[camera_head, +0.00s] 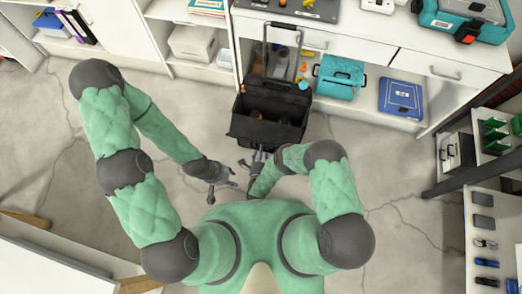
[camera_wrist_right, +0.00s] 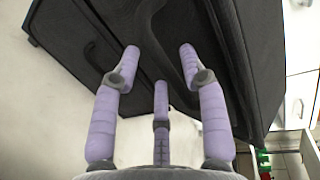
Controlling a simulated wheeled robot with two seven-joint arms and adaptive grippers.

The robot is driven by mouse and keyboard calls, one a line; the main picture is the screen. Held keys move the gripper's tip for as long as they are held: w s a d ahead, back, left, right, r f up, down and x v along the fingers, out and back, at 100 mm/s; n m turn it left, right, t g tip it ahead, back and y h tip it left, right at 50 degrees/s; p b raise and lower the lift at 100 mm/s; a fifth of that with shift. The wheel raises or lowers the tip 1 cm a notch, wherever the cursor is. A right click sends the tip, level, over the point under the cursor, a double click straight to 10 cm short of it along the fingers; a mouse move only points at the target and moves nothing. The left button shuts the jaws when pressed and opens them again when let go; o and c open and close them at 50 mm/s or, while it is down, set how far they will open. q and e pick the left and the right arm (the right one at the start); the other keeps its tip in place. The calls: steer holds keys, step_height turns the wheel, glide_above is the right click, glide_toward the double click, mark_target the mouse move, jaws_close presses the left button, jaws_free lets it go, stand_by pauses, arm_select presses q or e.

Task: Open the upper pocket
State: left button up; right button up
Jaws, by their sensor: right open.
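A black tool case (camera_head: 240,130) with a raised pull handle (camera_head: 265,50) stands on the floor against the white cabinets, its top open. Its dark front fills the upper part of the right wrist view (camera_wrist_right: 75,35), with a curved handle-like strip (camera_wrist_right: 187,50) on it. I cannot tell for sure which part is the upper pocket. My right gripper (camera_head: 254,158) is at the case's front; in the wrist view (camera_wrist_right: 160,62) its fingers are spread and empty, close before the front. My left gripper (camera_head: 223,190) is open and empty, lower and to the left, apart from the case.
A teal case (camera_head: 340,77) and a blue box (camera_head: 401,95) sit on the low shelf to the right. White cabinets (camera_head: 310,40) stand behind the tool case. A side shelf with small tools (camera_head: 485,243) is at the right. Cracked floor (camera_head: 410,190) is clear between.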

steer(key=v, duration=1.1)
steer(key=shift+s, duration=0.25)
arm_select(q)
steer(key=shift+s, duration=0.1)
